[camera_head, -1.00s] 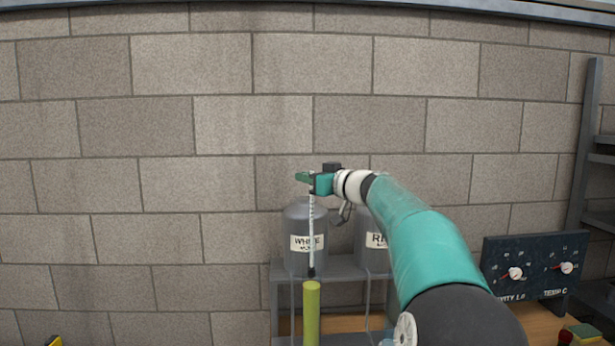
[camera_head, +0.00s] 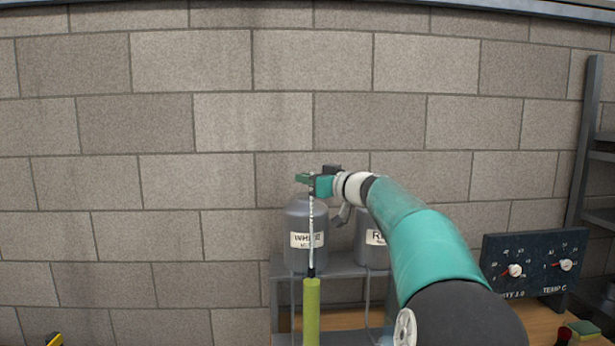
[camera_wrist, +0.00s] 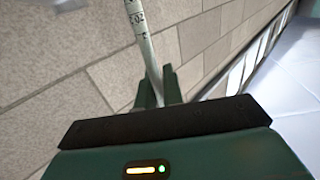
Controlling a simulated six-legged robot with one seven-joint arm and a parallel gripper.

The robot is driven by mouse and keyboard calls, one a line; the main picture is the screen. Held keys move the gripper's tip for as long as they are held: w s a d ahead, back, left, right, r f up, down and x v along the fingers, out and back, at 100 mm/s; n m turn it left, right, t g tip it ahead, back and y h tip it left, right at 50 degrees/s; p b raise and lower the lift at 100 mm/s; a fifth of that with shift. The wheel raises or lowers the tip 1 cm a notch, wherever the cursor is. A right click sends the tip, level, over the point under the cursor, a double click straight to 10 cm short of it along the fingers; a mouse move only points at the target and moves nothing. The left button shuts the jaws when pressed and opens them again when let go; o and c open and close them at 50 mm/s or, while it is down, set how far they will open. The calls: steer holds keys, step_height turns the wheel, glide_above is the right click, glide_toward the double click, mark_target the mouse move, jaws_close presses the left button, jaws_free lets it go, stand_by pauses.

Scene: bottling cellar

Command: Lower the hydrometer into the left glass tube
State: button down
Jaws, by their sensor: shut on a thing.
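My gripper (camera_head: 312,184) is shut on the upper part of the hydrometer (camera_head: 311,230), a thin pale stem with a dark lower end. It hangs about upright. Its dark end is at the mouth of a yellow-green filled glass tube (camera_head: 312,312); I cannot tell whether the tip is just inside or just above the rim. In the wrist view, the hydrometer's marked scale (camera_wrist: 139,22) rises at a slant from between my gripper's fingers (camera_wrist: 159,90). The tube's lower part is cut off by the frame. A second tube is not clearly visible.
A grey shelf (camera_head: 345,268) behind the tube carries a grey container labelled WHITE (camera_head: 306,262) and another container (camera_head: 371,251), partly hidden by my arm. A dark dial panel (camera_head: 534,264) stands at the right.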

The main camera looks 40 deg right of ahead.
steer(key=shift+f, duration=0.95)
stand_by(0.5)
step_height(320, 180, down, 13)
stand_by(3.1)
steer(key=c, duration=1.5)
jaws_free()
steer(key=shift+o, duration=0.2)
steer(key=s, duration=1.3)
steer(key=shift+s+d, duration=0.2)
steer(key=shift+s, duration=0.2)
